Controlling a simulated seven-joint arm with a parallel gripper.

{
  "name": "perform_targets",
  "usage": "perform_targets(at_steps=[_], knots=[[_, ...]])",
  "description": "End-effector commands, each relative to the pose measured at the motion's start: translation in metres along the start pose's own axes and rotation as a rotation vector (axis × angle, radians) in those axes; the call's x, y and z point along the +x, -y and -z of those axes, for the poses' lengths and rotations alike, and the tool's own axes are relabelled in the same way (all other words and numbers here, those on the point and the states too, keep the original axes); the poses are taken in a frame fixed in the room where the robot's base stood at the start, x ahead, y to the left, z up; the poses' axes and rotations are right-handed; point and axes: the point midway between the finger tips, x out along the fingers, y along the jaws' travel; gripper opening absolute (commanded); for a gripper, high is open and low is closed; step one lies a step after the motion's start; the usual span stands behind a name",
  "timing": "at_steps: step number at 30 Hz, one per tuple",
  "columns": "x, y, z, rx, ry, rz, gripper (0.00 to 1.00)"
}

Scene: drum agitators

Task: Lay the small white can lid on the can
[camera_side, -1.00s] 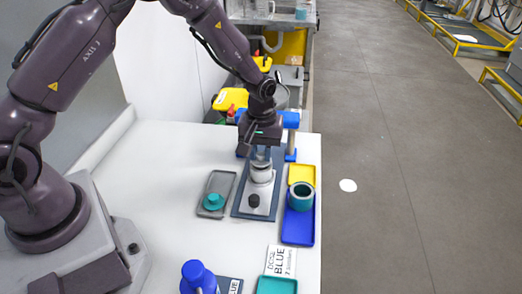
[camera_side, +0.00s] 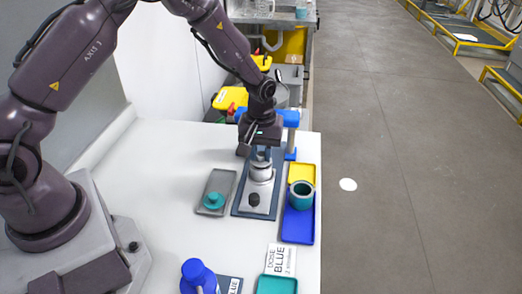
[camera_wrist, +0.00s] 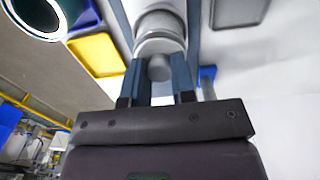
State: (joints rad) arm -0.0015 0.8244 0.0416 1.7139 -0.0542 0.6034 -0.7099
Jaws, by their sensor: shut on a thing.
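The small white can lid (camera_wrist: 160,45) is in my gripper, with its grey-white knob (camera_wrist: 159,68) between the two fingers in the wrist view. My gripper (camera_side: 261,157) points down over the can (camera_side: 261,174), which is pale and stands on the grey stand with a dark blue base (camera_side: 243,207). In the wrist view my gripper (camera_wrist: 162,80) is shut on the knob, and the can (camera_wrist: 160,18) shows just beyond the lid. The lid is at the can's top; I cannot tell if it touches the rim or is level.
A grey tray (camera_side: 227,180) with a teal lid (camera_side: 213,201) lies left of the stand. The white table is clear at left.

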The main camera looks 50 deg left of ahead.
Motion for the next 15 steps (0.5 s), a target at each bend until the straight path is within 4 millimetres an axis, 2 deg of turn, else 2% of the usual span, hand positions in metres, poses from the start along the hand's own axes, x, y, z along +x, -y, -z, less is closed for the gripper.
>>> perform_targets(at_steps=[8,9,12,15], knots=[[0.0002,0.0,0.0001,0.0,0.0,0.0,0.02],[0.0002,0.0,0.0001,0.0,0.0,0.0,0.29],[0.0002,0.0001,0.0001,0.0,0.0,0.0,0.52],[0.0002,0.0001,0.0001,0.0,0.0,0.0,0.54]])
